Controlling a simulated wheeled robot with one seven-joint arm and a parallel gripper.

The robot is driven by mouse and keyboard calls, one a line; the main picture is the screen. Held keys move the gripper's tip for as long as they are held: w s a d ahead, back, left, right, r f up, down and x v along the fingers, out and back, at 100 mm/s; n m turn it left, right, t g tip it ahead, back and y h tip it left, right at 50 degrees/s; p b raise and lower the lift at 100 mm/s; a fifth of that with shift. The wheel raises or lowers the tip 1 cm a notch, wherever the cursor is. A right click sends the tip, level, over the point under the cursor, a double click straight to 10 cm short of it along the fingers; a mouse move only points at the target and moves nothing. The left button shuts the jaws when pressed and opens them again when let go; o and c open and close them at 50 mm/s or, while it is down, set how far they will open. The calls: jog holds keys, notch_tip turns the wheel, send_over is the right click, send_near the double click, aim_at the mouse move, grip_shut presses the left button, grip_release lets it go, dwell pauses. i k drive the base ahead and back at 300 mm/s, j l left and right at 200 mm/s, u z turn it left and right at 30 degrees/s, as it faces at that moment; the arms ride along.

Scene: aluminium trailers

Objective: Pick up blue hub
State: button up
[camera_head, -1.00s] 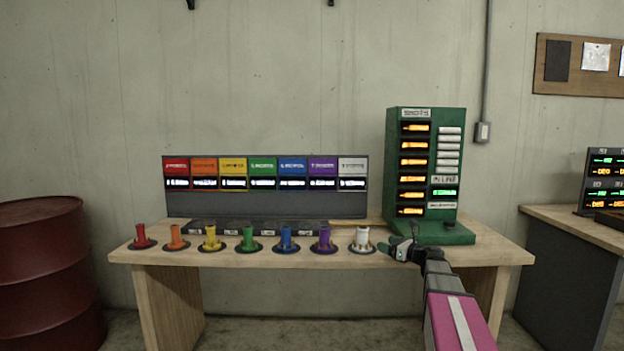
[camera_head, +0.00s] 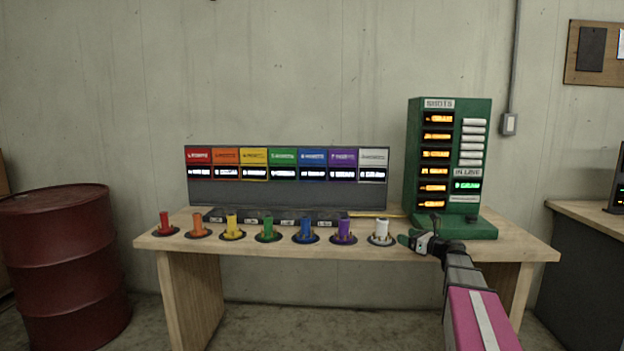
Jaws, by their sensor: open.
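The blue hub (camera_head: 306,228) stands upright on a dark round base, in a row of coloured hubs along the front of the wooden table (camera_head: 215,247). The green hub (camera_head: 267,228) is to its left and the purple hub (camera_head: 344,229) to its right. My gripper (camera_head: 410,239) is open and empty at the right end of the row, just right of the white hub (camera_head: 381,230). The purple and white hubs lie between it and the blue hub. Its fingers are small and dark in this view.
A panel with coloured labels (camera_head: 288,196) stands behind the hubs, with a low dark strip (camera_head: 275,217) before it. A green cabinet (camera_head: 480,215) stands right, close behind my gripper. A red barrel (camera_head: 68,255) is at the left. The space above the hubs is clear.

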aim_at(304, 235)
jog(key=j, duration=1.55)
